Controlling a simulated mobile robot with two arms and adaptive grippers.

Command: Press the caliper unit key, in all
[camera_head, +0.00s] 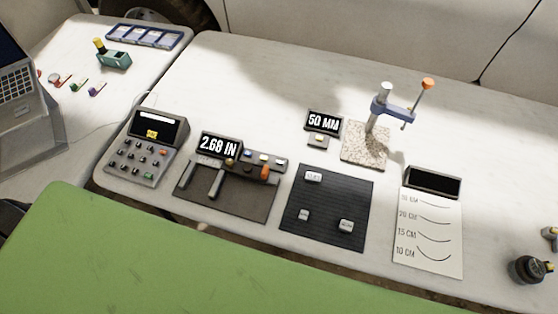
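The caliper (215,180) lies on a dark mat (255,207) left of the table's middle, with two grey jaws pointing toward me. Its raised display (220,146) reads "2.68 IN". A row of small keys (262,158) runs to the right of the display; some are pale, one is blue and one is yellowish. An orange part (265,173) sits below them. The key labels are too small to read, so I cannot tell which is the unit key. Neither of my grippers shows in the head view.
A keypad device (138,152) stands left of the caliper. A dark ribbed mat (325,225) with several small blocks lies to its right. A "50 MM" display (323,122), a clamp stand (385,112) and a curve chart (428,235) stand beyond. A green surface (130,260) fills the lower left.

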